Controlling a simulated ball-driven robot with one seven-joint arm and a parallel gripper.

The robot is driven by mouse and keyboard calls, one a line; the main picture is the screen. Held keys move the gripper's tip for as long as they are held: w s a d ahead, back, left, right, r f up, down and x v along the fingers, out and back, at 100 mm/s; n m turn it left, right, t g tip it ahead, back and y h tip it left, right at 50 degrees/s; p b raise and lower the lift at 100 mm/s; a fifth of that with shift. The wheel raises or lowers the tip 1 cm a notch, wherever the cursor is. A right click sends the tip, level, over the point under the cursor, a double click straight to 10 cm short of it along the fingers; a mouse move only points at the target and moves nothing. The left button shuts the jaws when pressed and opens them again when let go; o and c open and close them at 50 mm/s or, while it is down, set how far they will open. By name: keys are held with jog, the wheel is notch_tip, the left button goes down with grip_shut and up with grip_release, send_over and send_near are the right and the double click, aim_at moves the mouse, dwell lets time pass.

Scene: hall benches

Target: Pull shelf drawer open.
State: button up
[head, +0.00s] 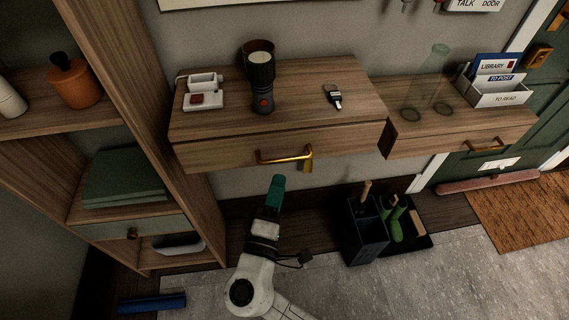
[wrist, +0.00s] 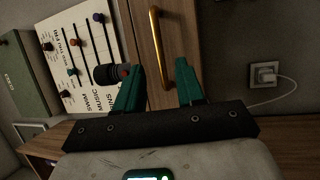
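The wooden wall shelf drawer (head: 225,155) appears shut, its front flush under the shelf top. Its brass bar handle (head: 285,157) has a small brass tag hanging at its right end. In the wrist view the handle (wrist: 160,48) runs up the picture, ahead of and between my fingertips. My gripper (head: 278,180), with green fingers, is just below and in front of the handle in the head view. In the wrist view my gripper (wrist: 158,75) is open with nothing between the fingers; the handle seems beyond the tips, and no contact is visible.
On the shelf top are a black flashlight (head: 260,82), a small white holder (head: 203,95) and a key (head: 333,97). A second drawer (head: 460,138) is at right. A bookcase (head: 130,90) stands close at left. A dark caddy (head: 362,235) is on the floor below.

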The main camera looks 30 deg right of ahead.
aim_at(286, 146)
jog(key=x, duration=0.6)
jog(key=shift+w+d, duration=0.15)
grip_shut()
dwell(0.5)
